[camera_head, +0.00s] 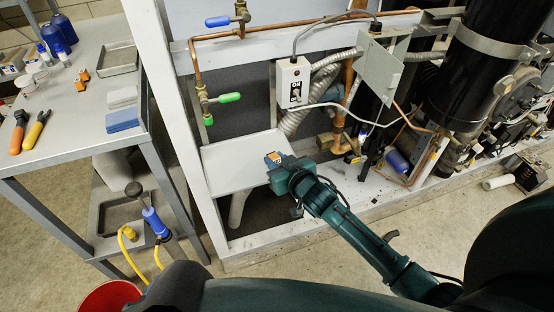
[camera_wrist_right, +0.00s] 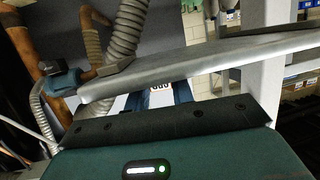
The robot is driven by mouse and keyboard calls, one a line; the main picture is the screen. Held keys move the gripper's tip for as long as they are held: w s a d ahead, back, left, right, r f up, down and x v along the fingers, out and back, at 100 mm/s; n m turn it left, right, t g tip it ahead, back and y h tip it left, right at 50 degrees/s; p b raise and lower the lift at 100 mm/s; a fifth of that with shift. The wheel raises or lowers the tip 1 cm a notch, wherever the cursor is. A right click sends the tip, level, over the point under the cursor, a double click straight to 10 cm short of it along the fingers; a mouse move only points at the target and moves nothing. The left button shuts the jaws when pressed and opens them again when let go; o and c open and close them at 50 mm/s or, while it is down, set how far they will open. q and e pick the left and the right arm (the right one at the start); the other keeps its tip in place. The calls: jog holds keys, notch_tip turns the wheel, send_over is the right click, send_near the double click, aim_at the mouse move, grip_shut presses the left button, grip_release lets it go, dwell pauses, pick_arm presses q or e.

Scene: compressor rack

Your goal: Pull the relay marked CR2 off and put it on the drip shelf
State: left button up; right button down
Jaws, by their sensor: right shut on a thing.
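My right gripper (camera_head: 276,162) is shut on a small relay (camera_head: 273,157) with an orange and grey face, at the right part of the pale drip shelf (camera_head: 228,163). In the right wrist view the relay (camera_wrist_right: 160,87) shows as a white patch with dark lettering between the fingers, too small to read. The shelf's grey edge (camera_wrist_right: 215,62) crosses in front of the gripper there and hides part of it. I cannot tell whether the relay touches the shelf. My left gripper is not in view.
A switch box (camera_head: 293,83) and ribbed conduit hang above the shelf. An open grey cover (camera_head: 380,70) and a black compressor (camera_head: 480,75) stand to the right. A workbench (camera_head: 85,95) with tools is at left. The shelf's left part is clear.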

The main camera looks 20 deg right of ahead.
jog(key=c, duration=1.1)
grip_release()
pick_arm(q)
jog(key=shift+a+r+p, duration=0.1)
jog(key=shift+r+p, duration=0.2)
jog(key=shift+p, duration=0.35)
pick_arm(e)
jog(key=v, duration=1.3)
jog(key=shift+s, duration=0.1)
pick_arm(q)
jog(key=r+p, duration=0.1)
jog(key=p, duration=0.1)
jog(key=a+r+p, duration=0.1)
jog(key=p, duration=0.2)
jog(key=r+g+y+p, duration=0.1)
jog(key=p, duration=0.1)
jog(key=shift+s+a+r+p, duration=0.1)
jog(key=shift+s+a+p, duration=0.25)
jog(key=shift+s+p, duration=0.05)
pick_arm(e)
jog(key=s+a+g, duration=0.1)
jog(key=s, duration=0.3)
jog(key=s+a+g, duration=0.1)
jog(key=s+a, duration=0.1)
jog(key=s, duration=0.2)
jog(key=s+a+g, duration=0.1)
jog(key=s+a, duration=0.1)
jog(key=s, duration=0.2)
jog(key=shift+s+f+n, duration=0.25)
jog(key=shift+f+n, duration=0.05)
